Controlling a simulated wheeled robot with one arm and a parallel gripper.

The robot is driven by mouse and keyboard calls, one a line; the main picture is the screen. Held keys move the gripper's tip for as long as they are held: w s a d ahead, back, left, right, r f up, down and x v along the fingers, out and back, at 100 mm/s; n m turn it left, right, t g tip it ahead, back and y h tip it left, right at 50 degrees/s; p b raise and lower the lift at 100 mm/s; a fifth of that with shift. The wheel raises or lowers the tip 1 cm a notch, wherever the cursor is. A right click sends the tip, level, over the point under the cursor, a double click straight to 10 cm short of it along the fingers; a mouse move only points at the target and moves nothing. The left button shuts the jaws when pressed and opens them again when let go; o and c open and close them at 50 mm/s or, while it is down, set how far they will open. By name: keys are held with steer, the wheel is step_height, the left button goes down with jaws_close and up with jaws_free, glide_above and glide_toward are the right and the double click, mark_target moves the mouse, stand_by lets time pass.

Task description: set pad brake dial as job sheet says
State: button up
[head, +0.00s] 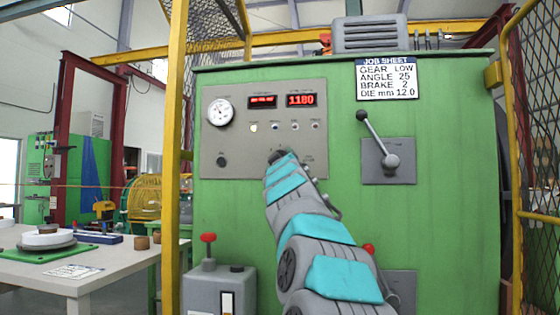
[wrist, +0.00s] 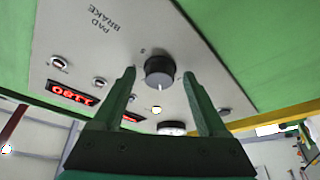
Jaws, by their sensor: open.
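The job sheet (head: 387,78) on the green cabinet reads gear low, angle 25, brake 2, die 12.0 mm. In the wrist view, which shows the panel turned over, a dark round pad brake dial (wrist: 160,70) sits near the "PAD BRAKE" lettering (wrist: 105,20). A light pointer mark shows on the dial's lower side in that picture. The scale marks around it are too small to read. My gripper (wrist: 158,74) is open, its two fingers either side of the dial in the picture; contact cannot be told. In the head view my arm hides the dial.
The grey panel (head: 235,160) carries a round gauge (head: 220,111), red displays (head: 301,100), small knobs and a black knob (head: 222,161). A lever (head: 377,138) stands to the right. A yellow post (head: 174,150) rises at left, with a white table (head: 110,262) beyond it.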

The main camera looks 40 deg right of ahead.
steer(key=b+v, duration=0.4)
steer(key=v, duration=0.3)
steer(key=shift+s+a+f+b, duration=0.15)
steer(key=shift+s+a+b, duration=0.05)
steer(key=shift+s+b, duration=0.1)
stand_by(0.3)
